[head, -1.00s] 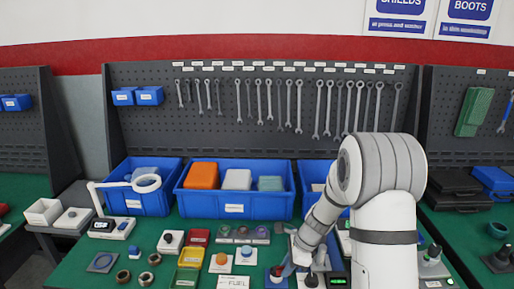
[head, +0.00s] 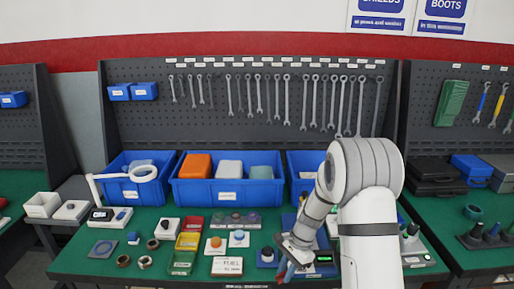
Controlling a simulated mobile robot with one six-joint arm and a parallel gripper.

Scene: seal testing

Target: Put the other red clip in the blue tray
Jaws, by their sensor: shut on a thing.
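My gripper (head: 284,272) is low at the front edge of the green bench, pointing down. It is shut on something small. A bit of red (head: 281,267) shows at its fingertips and looks like the red clip, but it is too small to be sure. The fingers and wrist hide most of it. A small blue tray (head: 288,220) seems to show in part beside my forearm, left of it. No other red clip can be made out.
A blue block with a dark knob (head: 267,257) is just left of my gripper. A lit display (head: 323,259) is to the right. Large blue bins (head: 228,198) line the back.

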